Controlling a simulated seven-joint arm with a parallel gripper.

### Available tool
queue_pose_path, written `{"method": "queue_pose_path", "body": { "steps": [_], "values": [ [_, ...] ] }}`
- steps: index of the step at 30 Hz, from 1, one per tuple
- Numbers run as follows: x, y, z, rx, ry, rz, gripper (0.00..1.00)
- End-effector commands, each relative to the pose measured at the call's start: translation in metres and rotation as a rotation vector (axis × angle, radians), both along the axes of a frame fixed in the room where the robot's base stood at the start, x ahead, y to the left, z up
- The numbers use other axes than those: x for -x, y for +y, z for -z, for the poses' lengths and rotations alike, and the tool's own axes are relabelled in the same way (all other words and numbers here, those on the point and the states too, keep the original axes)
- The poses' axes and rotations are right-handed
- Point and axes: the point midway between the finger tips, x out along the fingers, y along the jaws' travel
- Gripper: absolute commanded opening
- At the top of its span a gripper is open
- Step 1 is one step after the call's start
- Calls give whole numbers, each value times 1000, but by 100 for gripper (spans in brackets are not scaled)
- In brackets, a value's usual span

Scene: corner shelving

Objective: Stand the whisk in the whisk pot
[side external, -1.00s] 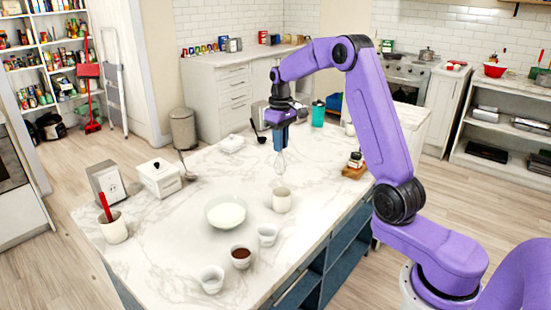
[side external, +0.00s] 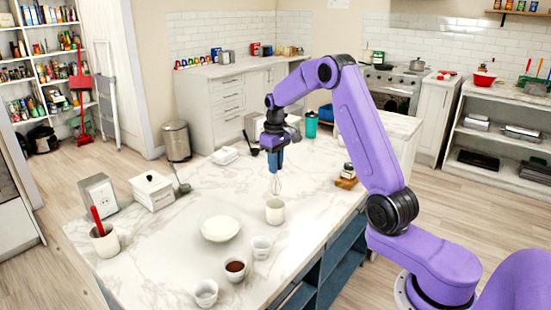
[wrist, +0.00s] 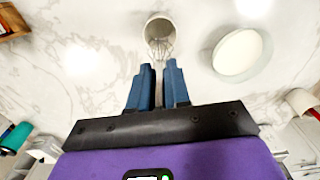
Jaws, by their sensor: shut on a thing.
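The whisk (side external: 276,185) hangs wires-down from my gripper (side external: 276,168), which is shut on its handle. The whisk pot (side external: 275,213) is a white cup standing upright on the marble counter. In the side view the whisk's wire end is just above the pot's rim. In the wrist view the whisk wires (wrist: 161,46) overlap the mouth of the pot (wrist: 150,22), beyond my blue fingertips (wrist: 159,72). Whether the wire tips are above the rim or just inside cannot be told. The handle is mostly hidden between the fingers.
A white bowl (side external: 220,229) stands left of the pot. Small cups, one a white cup (side external: 261,247) and one with brown contents (side external: 235,269), stand in front. A wooden block with jars (side external: 347,178) is to the right.

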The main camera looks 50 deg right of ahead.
Motion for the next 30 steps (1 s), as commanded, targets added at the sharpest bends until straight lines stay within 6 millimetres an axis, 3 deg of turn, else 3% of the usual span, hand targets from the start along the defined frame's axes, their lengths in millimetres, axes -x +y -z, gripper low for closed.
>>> {"method": "queue_pose_path", "body": {
  "steps": [30],
  "values": [
    [0, 0, 66, 0, 1, 0, 0]
  ]
}}
